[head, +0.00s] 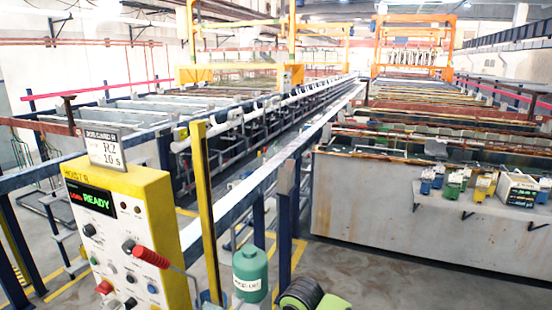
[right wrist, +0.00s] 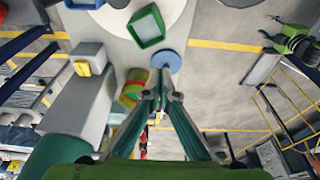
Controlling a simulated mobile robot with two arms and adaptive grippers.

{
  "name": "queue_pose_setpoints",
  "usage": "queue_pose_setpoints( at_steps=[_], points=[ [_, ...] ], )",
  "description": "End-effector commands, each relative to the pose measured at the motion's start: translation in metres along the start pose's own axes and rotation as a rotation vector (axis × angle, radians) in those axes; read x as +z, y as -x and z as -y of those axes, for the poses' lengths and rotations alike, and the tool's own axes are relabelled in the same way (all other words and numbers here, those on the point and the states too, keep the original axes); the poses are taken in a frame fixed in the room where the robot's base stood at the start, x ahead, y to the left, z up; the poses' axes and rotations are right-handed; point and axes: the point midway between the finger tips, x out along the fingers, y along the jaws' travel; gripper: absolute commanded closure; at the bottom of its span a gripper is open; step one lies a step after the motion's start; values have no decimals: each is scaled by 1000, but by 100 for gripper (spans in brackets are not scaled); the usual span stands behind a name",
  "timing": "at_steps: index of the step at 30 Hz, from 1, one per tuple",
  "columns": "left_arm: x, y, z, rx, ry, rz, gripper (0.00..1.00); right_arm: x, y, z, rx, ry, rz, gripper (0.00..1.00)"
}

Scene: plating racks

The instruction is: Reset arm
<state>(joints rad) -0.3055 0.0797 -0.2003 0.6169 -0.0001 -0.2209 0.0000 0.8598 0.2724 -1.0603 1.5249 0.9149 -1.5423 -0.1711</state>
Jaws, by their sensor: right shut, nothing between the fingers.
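My right gripper (right wrist: 160,76) shows in the right wrist view, its two teal fingers meeting at the tips. It is shut with nothing between the fingers. The head view shows a green and black part of my own arm at the bottom edge, but no fingertips there. My left gripper is not in view. The hoist control box (head: 122,235) stands at the lower left of the head view. Its display reads READY, and a red-handled lever (head: 150,257) sticks out of its front.
A green bottle (head: 250,273) stands right of the yellow post (head: 201,205). Small containers and a meter (head: 519,190) sit by the right tank (head: 390,215). The wrist view shows a green-rimmed square container (right wrist: 146,27) and a blue round thing (right wrist: 166,60) near the fingertips.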

Motion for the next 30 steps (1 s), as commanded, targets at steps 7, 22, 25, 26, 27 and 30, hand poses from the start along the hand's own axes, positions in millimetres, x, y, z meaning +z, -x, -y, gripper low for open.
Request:
queue_pose_setpoints(
  at_steps=[7, 22, 25, 26, 27, 30],
  points=[
    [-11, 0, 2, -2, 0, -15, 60, -2, -11, 28, -23, -20, -52, 100],
    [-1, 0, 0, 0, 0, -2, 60, 29, -24, 96, -36, -265, -235, 100],
    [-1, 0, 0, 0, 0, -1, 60, 52, -22, 103, -11, -372, -258, 100],
    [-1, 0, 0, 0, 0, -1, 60, 61, -22, 105, -1, -406, -261, 100],
    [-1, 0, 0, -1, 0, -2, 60, 74, -21, 106, 13, -452, -263, 100],
    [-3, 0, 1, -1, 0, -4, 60, 111, -18, 111, 57, -572, -254, 100]
  ],
)
